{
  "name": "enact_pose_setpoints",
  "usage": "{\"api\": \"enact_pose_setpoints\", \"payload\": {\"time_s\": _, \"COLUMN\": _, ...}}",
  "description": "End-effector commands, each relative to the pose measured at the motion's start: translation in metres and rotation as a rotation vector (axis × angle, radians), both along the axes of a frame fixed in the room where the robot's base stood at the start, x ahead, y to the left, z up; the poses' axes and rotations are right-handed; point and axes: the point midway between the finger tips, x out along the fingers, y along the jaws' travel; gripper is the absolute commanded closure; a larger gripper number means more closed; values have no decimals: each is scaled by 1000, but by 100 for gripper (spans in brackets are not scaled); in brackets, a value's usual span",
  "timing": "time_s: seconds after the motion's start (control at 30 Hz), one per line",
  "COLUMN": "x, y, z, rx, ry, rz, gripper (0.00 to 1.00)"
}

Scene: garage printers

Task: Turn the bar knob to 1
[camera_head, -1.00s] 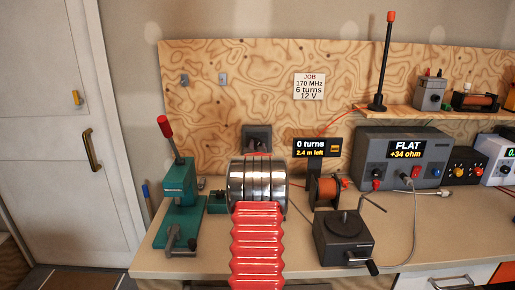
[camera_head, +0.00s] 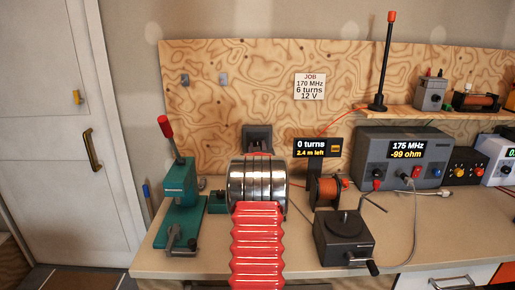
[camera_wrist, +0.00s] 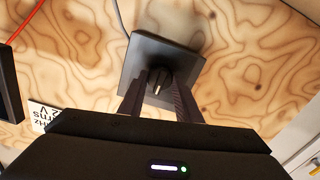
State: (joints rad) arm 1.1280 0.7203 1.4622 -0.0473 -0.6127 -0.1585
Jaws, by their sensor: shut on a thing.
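The bar knob (camera_wrist: 158,82) is small and dark, with a pale mark on its face. It sits on a dark square plate (camera_wrist: 148,50) on the wooden board. My gripper (camera_wrist: 160,86) has one finger on each side of the knob and is shut on it. The fingers hide the knob's sides, and I cannot read any numbers around it. In the head view the plate (camera_head: 257,132) shows above my chrome and red arm, which hides most of my gripper there.
A green press (camera_head: 178,200) with a red-tipped lever stands left of my arm. A wire spool (camera_head: 326,190) and a dark crank box (camera_head: 343,238) stand to the right. A grey meter (camera_head: 404,158) reads 175 MHz, -99 ohm. A sign on the board (camera_head: 310,86) reads 170 MHz, 6 turns, 12 V.

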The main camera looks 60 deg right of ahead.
Motion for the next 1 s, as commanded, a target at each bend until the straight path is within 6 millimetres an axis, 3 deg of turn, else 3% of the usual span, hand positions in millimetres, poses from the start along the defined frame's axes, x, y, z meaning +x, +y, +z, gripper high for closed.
{"api": "enact_pose_setpoints", "payload": {"time_s": 0.23, "x": 0, "y": 1, "z": -2, "rx": 3, "ry": 2, "rz": 1, "gripper": 92}}
{"api": "enact_pose_setpoints", "payload": {"time_s": 0.27, "x": 1, "y": 1, "z": -2, "rx": 3, "ry": 2, "rz": 1, "gripper": 69}}
{"api": "enact_pose_setpoints", "payload": {"time_s": 0.5, "x": 1, "y": 1, "z": -1, "rx": 2, "ry": 0, "rz": 1, "gripper": 52}}
{"api": "enact_pose_setpoints", "payload": {"time_s": 1.0, "x": -4, "y": 8, "z": 1, "rx": 1, "ry": -1, "rz": 1, "gripper": 51}}
